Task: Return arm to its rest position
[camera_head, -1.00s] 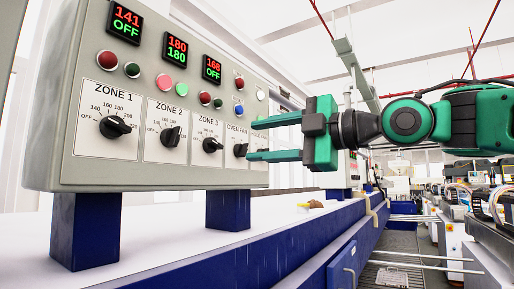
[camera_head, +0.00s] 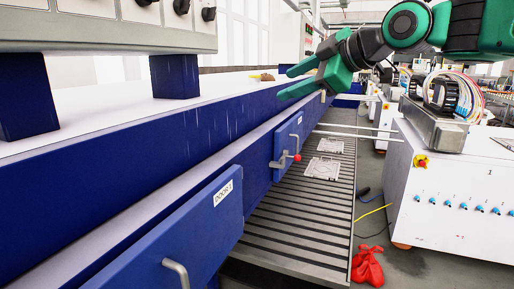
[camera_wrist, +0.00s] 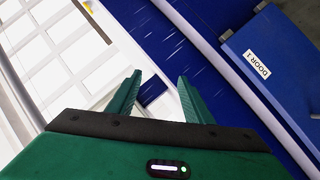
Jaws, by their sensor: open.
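My gripper (camera_head: 292,80) is in the upper middle of the head view, its two green fingers pointing left and spread apart. It is open, with nothing between the fingers. It appears above the blue machine body with the white top. In the wrist view, my gripper (camera_wrist: 155,88) also shows both fingers apart, with a white surface and the blue machine side behind them. My arm reaches in from the upper right of the head view, slightly bent.
A grey control panel (camera_head: 110,38) stands on blue posts at upper left. A slatted conveyor (camera_head: 300,215) runs alongside. A white cabinet (camera_head: 450,190) stands right. A red cloth-like item (camera_head: 367,267) lies on the floor.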

